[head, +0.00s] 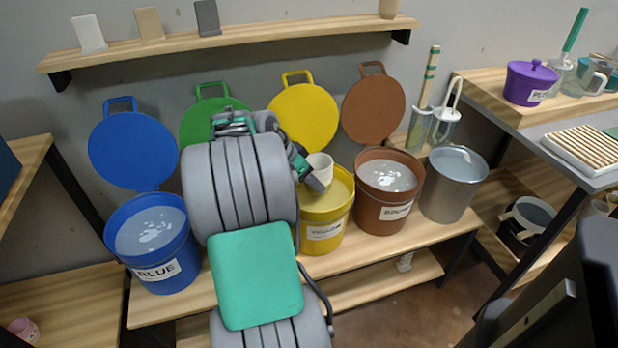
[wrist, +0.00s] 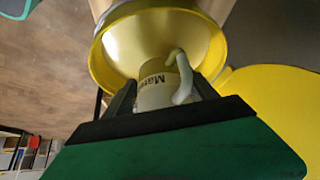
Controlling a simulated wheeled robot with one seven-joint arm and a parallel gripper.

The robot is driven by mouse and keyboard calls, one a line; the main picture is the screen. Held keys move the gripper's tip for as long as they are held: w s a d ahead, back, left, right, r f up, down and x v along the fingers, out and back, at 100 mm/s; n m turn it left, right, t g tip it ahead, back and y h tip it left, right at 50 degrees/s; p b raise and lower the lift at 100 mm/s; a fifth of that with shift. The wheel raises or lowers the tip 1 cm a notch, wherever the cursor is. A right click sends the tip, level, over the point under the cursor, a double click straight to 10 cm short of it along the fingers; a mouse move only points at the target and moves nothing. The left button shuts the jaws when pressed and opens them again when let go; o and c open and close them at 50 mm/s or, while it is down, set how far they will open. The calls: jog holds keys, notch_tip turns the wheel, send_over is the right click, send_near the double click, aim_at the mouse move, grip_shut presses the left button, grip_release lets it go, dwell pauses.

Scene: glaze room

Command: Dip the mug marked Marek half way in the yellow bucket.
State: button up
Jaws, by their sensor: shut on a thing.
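The mug (head: 319,168) is cream white and shows just beyond my gripper (head: 312,180) in the head view, over the yellow bucket (head: 328,222). My gripper (wrist: 160,100) is shut on the mug, one finger on each side. The wrist view looks into the yellow bucket (wrist: 110,70), which holds yellowish liquid. Whether the mug touches the liquid I cannot tell.
A blue bucket (head: 150,240) stands left, a brown bucket (head: 385,195) and a metal bucket (head: 453,185) right. The yellow lid (head: 303,118) leans behind the yellow bucket. My arm hides the green bucket's place. A shelf (head: 230,37) runs above.

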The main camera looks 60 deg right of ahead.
aim_at(308, 186)
jog(key=shift+r, duration=0.1)
notch_tip(308, 186, up, 6)
jog(key=p, duration=0.4)
jog(key=shift+f, duration=0.25)
